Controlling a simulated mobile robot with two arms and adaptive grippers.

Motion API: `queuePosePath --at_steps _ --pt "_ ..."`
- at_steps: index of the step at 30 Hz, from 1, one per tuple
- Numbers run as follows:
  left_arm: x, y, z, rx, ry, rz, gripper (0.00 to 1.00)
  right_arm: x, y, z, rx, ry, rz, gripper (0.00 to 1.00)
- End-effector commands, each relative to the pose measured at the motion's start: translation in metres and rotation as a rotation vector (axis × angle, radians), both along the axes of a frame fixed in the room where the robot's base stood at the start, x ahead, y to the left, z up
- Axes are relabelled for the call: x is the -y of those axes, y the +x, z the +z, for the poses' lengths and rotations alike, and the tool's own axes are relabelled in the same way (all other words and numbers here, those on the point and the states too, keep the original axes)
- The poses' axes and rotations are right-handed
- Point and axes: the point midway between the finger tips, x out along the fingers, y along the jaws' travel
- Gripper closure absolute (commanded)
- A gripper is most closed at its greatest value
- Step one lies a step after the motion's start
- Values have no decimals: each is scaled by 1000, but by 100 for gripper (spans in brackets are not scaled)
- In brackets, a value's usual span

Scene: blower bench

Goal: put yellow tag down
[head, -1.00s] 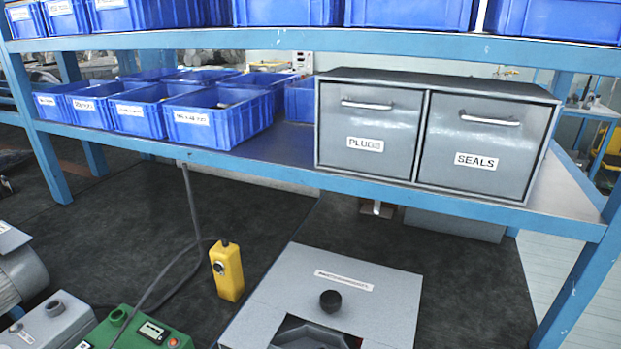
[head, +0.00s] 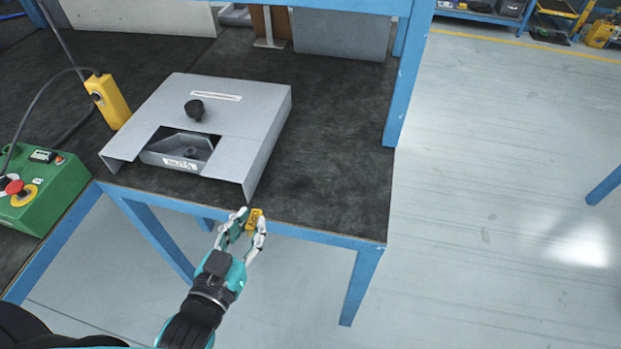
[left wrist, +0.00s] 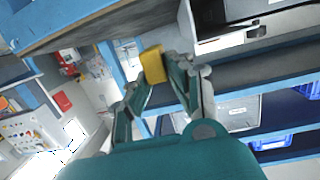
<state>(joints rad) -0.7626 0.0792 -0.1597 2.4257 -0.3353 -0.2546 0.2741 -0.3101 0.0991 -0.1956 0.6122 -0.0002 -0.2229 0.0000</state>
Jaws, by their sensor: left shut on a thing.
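The yellow tag (head: 254,219) is a small yellow piece between the fingertips of my left gripper (head: 243,223). The gripper is shut on it, in front of the bench's front edge in the head view. In the left wrist view the tag (left wrist: 154,65) shows as a yellow block between the fingers of my left gripper (left wrist: 156,78). I cannot tell from the frames whether the tag touches the bench edge. My right gripper is not in view.
A grey metal cover (head: 240,110) with a black knob stands on the dark bench top (head: 335,150), left of a bare stretch. A green control box (head: 45,195) with a red button and a yellow pendant (head: 108,100) are at the left. Open floor lies right.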

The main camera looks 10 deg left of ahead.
Motion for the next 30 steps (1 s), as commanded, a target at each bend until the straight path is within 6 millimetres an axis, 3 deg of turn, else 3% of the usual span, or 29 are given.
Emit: queuePosePath --at_steps 5,12,19,26,30 --pt "5 22 -1 7 1 -3 100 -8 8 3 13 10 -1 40" --pt "17 83 -5 7 1 -3 100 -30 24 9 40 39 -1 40" --pt "28 137 -12 5 1 -3 100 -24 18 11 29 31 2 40" --pt "32 157 -19 1 0 -3 100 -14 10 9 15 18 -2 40" --pt "32 156 -40 -4 1 -2 100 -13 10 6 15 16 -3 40"
